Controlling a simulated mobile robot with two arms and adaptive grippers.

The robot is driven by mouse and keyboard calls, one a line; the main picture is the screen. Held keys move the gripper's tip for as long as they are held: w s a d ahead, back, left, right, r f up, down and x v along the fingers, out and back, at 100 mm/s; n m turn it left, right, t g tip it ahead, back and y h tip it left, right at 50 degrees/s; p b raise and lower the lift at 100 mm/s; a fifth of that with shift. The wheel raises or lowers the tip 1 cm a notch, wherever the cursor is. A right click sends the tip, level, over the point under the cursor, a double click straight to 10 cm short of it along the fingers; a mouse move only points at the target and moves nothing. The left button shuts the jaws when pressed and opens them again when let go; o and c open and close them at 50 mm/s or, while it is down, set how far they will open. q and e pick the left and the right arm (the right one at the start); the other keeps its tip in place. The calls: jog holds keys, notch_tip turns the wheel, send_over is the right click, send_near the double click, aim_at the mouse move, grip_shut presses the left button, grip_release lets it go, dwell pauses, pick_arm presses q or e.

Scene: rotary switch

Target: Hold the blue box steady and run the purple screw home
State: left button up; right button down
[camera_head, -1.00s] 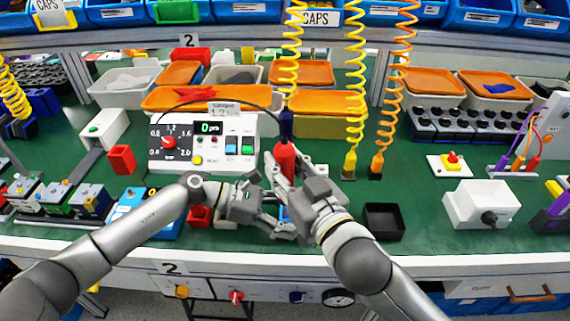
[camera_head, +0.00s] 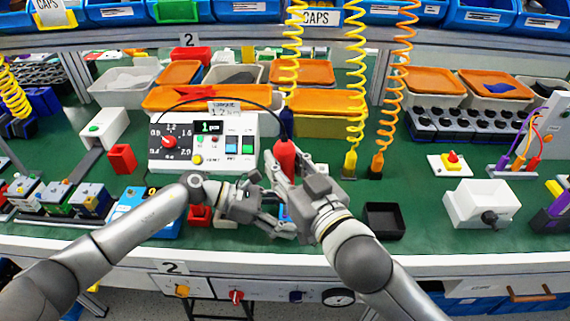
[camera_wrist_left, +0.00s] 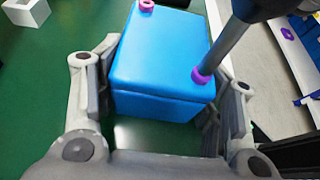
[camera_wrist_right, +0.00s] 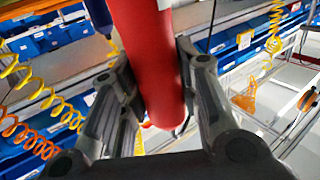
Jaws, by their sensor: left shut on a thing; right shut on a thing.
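The blue box (camera_wrist_left: 160,60) sits between the fingers of my left gripper (camera_wrist_left: 165,85), which is shut on its sides; in the head view only a sliver of the box (camera_head: 283,213) shows. My right gripper (camera_head: 284,177) is shut around the red screwdriver (camera_head: 286,156), also seen in the right wrist view (camera_wrist_right: 148,50). The grey bit (camera_wrist_left: 228,50) comes down onto a purple screw (camera_wrist_left: 202,76) at a corner of the box top. A second purple piece (camera_wrist_left: 146,6) is at another corner. How deep the screw sits is hard to tell.
A white control panel (camera_head: 212,172) with a red dial and green display stands behind my left gripper. A black tray (camera_head: 384,222) lies to the right. Yellow (camera_head: 356,80) and orange (camera_head: 390,110) coiled cords hang to the right of the screwdriver.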

aim_at(289, 150)
jog(key=shift+r, duration=2.15)
pick_arm(q)
jog(key=o, duration=1.5)
